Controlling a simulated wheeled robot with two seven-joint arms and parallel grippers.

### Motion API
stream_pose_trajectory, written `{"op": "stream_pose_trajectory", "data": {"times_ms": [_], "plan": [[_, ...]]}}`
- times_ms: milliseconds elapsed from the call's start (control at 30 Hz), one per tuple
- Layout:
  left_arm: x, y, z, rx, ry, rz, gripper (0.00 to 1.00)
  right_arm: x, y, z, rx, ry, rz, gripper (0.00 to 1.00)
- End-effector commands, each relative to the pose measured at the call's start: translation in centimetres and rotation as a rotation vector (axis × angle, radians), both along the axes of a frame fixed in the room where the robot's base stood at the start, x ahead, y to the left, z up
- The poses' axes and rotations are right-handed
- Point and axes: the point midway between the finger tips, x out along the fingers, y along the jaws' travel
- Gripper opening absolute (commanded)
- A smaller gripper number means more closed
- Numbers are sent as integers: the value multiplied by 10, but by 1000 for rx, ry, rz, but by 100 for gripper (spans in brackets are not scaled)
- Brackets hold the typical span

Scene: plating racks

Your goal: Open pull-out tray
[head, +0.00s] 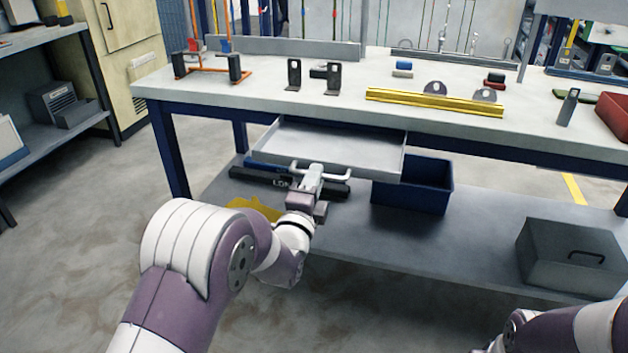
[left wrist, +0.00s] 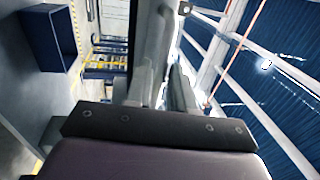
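The pull-out tray (head: 345,146) is a shallow light grey tray under the workbench top. It stands partly out toward me, with its inside showing and looking empty. A pale bar handle (head: 341,177) is on its front. My left gripper (head: 313,174) is at the middle of this handle, with its fingers closed around the bar. In the left wrist view the fingers (left wrist: 166,92) stand either side of a grey part, which partly hides the contact. My right gripper is out of view; only part of my right arm shows at the lower right.
The workbench (head: 250,98) carries a yellow rail (head: 435,102), black brackets (head: 333,79) and an orange frame (head: 207,72). Below the tray, the lower shelf (head: 400,235) holds a blue bin (head: 412,190), a dark long case and a grey box (head: 570,258). Floor at left is clear.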

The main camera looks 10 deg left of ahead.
Motion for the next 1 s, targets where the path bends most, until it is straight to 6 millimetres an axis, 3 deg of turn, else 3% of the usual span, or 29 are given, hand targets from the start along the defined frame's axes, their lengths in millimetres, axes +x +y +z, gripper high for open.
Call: {"op": "stream_pose_trajectory", "data": {"times_ms": [333, 700, 833, 1000], "plan": [[-9, 0, -1, 0, 1, 0, 23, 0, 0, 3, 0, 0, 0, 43], [-101, 3, -17, 0, 2, -1, 23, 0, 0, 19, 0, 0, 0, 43], [-119, 4, -22, 0, 1, -1, 23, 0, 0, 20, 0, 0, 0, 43], [-125, 4, -23, 0, 0, 0, 23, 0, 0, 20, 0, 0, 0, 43]]}}
